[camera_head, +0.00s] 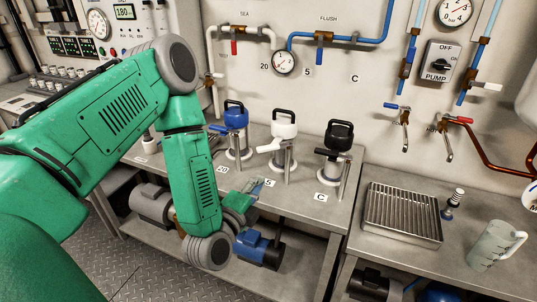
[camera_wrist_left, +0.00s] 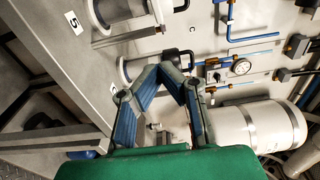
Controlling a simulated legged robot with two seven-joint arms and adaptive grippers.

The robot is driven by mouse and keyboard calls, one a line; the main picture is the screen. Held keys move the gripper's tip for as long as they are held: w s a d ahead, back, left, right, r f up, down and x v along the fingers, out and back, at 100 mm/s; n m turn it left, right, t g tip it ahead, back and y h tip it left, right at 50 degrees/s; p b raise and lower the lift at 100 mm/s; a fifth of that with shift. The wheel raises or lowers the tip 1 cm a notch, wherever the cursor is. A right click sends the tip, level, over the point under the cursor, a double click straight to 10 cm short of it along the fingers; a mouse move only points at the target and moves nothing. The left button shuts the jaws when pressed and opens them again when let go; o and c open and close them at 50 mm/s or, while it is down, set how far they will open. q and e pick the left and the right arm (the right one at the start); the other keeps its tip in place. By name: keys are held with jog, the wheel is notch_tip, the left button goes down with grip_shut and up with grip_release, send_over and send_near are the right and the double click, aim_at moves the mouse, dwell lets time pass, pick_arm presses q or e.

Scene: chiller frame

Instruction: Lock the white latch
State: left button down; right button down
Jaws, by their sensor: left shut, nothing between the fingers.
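The white latch (camera_head: 269,146) is a pale lever on the front of the white-topped canister (camera_head: 284,130), which stands upright on the bench above the label 5. The lever points to the left in the head view. My left gripper (camera_head: 256,188) is in front of the bench edge, below and left of this canister and apart from the latch. In the left wrist view, its fingers (camera_wrist_left: 160,70) are shut with nothing between them. I cannot make out the white latch in that view. My right gripper is not in view.
A blue-topped canister (camera_head: 235,117) and a black-topped canister (camera_head: 338,137) flank the white one closely. A metal drain tray (camera_head: 402,213) and a clear jug (camera_head: 492,247) stand on the right bench. Pipes and gauges cover the back wall. A blue motor (camera_head: 259,248) sits below.

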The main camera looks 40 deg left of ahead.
pick_arm(q)
send_near(272, 150)
jog(key=w+d, duration=0.2)
jog(key=w, duration=0.3)
jog(key=shift+w+a+p, duration=0.25)
jog(key=shift+w+a, duration=0.05)
jog(key=shift+a, duration=0.25)
jog(key=shift+w+a+p, duration=0.25)
jog(key=shift+w+a, duration=0.05)
jog(key=shift+a, duration=0.25)
jog(key=shift+w+a, duration=0.4)
jog(key=shift+a, duration=0.15)
